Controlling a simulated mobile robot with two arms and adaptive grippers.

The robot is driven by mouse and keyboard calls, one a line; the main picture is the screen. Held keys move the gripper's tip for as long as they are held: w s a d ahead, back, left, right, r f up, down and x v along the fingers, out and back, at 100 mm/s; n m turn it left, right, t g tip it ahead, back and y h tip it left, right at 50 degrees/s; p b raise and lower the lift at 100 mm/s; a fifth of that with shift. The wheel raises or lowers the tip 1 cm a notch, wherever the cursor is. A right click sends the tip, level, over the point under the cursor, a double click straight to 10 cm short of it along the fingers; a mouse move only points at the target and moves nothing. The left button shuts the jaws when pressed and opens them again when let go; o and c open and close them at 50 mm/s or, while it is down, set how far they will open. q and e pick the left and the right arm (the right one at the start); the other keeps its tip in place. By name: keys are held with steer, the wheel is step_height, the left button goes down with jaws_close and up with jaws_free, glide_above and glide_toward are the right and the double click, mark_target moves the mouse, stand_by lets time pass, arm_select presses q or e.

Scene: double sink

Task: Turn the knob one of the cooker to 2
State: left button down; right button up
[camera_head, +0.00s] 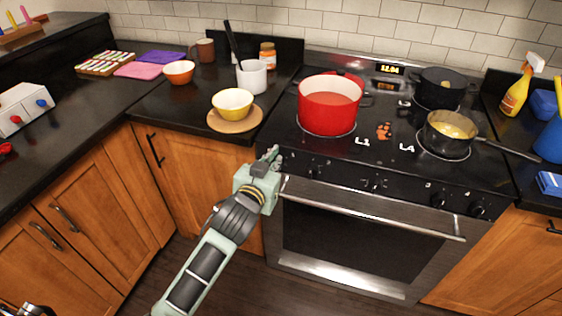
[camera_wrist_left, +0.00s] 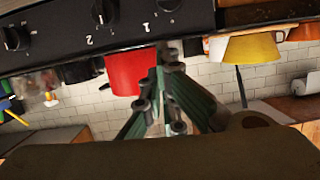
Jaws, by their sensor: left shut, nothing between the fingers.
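The cooker (camera_head: 350,235) stands at the right with a row of black knobs on its front panel. Knob one, at the panel's left end, is mostly hidden behind my left gripper (camera_head: 273,155) in the head view. In the left wrist view, knob one (camera_wrist_left: 168,5) shows at the top edge beside a white "1"; its setting cannot be read. Knob two (camera_head: 314,172) is just to the right; it also shows in the left wrist view (camera_wrist_left: 104,10). My left gripper is shut and empty, its tips (camera_wrist_left: 165,52) close to knob one. Contact cannot be told.
A red pot (camera_head: 330,104), a dark pot (camera_head: 440,88) and a yellow-filled pan (camera_head: 450,128) stand on the cooktop. The oven handle (camera_head: 370,208) runs below the knobs. A yellow bowl (camera_head: 232,103) sits on a round board on the left counter. The floor before the oven is clear.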

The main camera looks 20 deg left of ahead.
arm_select(q)
steer(key=w+f, duration=0.1)
steer(key=w, duration=0.1)
steer(key=w+f, duration=0.2)
steer(key=w, duration=0.1)
steer(key=w+f, duration=0.1)
steer(key=w, duration=0.1)
steer(key=shift+w+f+p, duration=0.25)
steer(key=shift+w+p, duration=0.05)
steer(key=shift+p, duration=0.1)
steer(key=shift+f, duration=0.7)
steer(key=shift+f, duration=0.1)
